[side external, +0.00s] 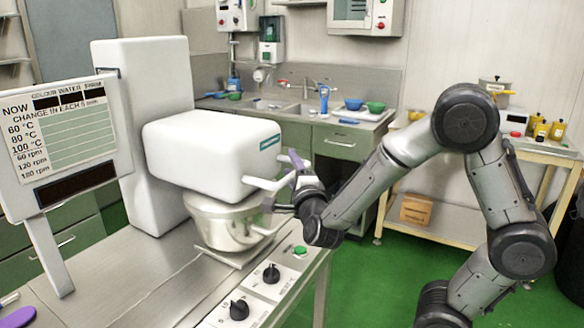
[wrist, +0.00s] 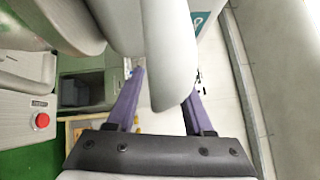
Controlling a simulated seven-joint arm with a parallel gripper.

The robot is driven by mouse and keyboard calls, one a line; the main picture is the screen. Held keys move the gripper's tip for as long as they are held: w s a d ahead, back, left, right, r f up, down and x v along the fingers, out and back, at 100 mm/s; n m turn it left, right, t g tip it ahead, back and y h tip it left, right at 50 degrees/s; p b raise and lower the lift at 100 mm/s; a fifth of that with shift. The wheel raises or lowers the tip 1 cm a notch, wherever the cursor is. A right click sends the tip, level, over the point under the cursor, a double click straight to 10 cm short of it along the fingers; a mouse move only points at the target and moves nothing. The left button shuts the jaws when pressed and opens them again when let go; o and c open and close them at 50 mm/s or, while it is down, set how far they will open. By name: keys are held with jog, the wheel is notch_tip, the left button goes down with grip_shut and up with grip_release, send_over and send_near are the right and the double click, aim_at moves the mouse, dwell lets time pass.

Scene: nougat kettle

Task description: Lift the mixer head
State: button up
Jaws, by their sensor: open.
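The mixer head (side external: 205,155) is a big white rounded block on a white column, low over the steel bowl (side external: 228,222). A white handle (side external: 266,183) sticks out from its front right. My gripper (side external: 296,160) is at the handle's outer end, with its purple fingers open. In the wrist view a pale rounded bar (wrist: 168,45), apparently the handle, reaches down between the two fingers of my gripper (wrist: 163,90) and covers part of the right one. I cannot tell whether either finger touches it.
A steel bench with black knobs (side external: 271,273) and a green button (side external: 299,250) lies below my gripper. A panel board (side external: 65,140) stands at the left. A sink counter (side external: 340,118) and a side table (side external: 540,146) are behind. Green floor is open at the right.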

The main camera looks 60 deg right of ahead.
grip_shut()
dwell(0.3)
dwell(1.2)
